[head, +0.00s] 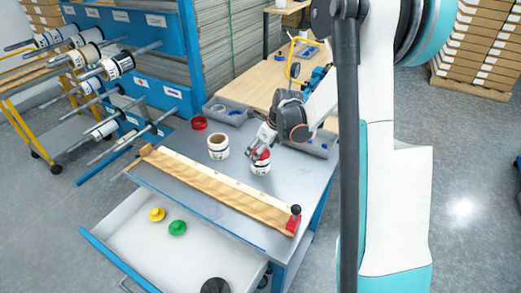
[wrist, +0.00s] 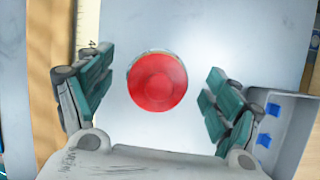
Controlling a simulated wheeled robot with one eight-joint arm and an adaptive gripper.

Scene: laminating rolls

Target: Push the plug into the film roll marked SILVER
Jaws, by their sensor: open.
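A white film roll (head: 261,168) stands upright on the grey bench top, with a red round plug (wrist: 158,82) on its top. A thin pale rim shows around the plug in the wrist view; how deep the plug sits I cannot tell. My gripper (head: 259,151) is just above this roll, pointing down. Its teal-padded fingers are open, one on each side of the plug, with gaps and no visible contact. A second white roll (head: 218,153) with an open brown core stands to the left. The names on both rolls are too small to read.
A wooden ruler board (head: 215,190) with a red-and-black end piece lies along the bench front. A red ring-like item (head: 199,123) is at the back. The open drawer (head: 140,225) holds yellow (head: 157,214), green (head: 177,228) and black round pieces.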

